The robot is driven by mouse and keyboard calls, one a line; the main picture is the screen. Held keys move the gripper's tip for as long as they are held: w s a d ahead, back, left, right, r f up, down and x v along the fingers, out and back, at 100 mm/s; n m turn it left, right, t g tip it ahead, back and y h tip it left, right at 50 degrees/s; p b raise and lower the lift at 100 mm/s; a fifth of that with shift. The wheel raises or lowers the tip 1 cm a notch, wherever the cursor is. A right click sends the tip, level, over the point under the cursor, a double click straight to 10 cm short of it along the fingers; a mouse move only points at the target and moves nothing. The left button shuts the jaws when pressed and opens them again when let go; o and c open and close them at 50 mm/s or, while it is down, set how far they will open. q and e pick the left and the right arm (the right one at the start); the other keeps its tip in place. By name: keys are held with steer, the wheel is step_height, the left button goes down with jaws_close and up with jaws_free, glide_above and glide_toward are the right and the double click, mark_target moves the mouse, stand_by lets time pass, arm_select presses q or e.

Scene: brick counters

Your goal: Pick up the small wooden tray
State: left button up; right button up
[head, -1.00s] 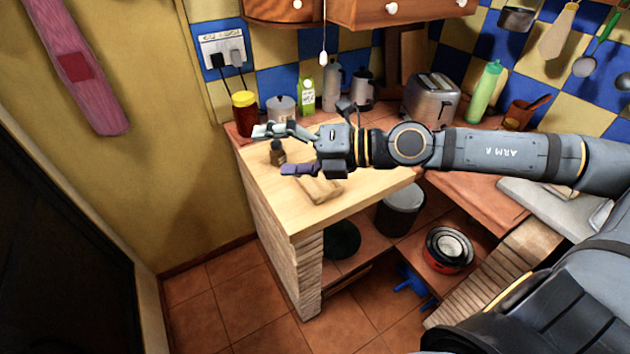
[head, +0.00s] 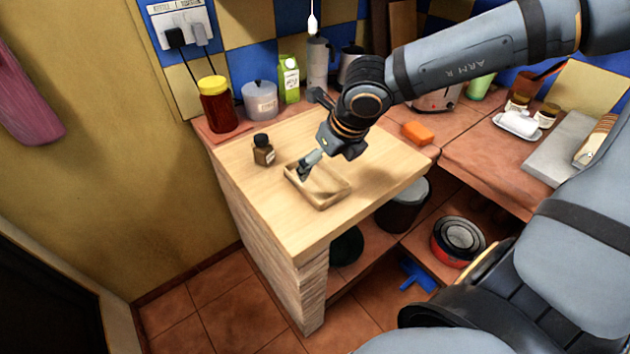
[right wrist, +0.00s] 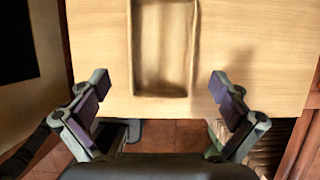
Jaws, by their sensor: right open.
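The small wooden tray (head: 327,193) is a shallow, light-brown rectangle lying on the pale wooden counter. My right gripper (head: 306,168) reaches down over its far-left part, close above it, with part of the tray behind it. In the right wrist view, the tray (right wrist: 164,50) lies ahead with its near edge between the open fingers of my right gripper (right wrist: 160,88). There is a gap on each side, and neither finger visibly touches the tray. My left gripper is not in view.
A small dark bottle (head: 264,150) stands just left of the tray. A red jar with yellow lid (head: 217,104), a white canister (head: 260,99) and a green carton (head: 289,79) stand at the back. An orange block (head: 418,133) lies to the right. The counter's front is clear.

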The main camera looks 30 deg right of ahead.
mark_target(316, 182)
steer(key=x, duration=0.2)
steer(key=shift+d+f, duration=0.1)
steer(key=shift+f, duration=0.25)
steer(key=x, duration=0.4)
steer(key=shift+d, duration=0.1)
steer(key=shift+w, duration=0.1)
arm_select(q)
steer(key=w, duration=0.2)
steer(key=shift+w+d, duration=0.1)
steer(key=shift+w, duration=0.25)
arm_select(e)
steer(key=c, duration=0.9)
